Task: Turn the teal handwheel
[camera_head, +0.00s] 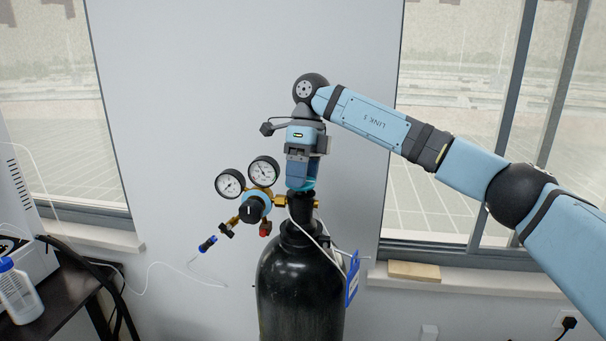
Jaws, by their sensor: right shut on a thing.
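The teal handwheel (303,189) sits on top of a black gas cylinder (299,290); only part of its rim shows beneath the gripper. My right gripper (300,182) comes down from above and is shut on the handwheel, hiding most of it. The right arm reaches in from the right side. My left gripper is not in view.
A dark table (62,300) with a bottle (19,294) stands at left. A wall and windows are behind.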

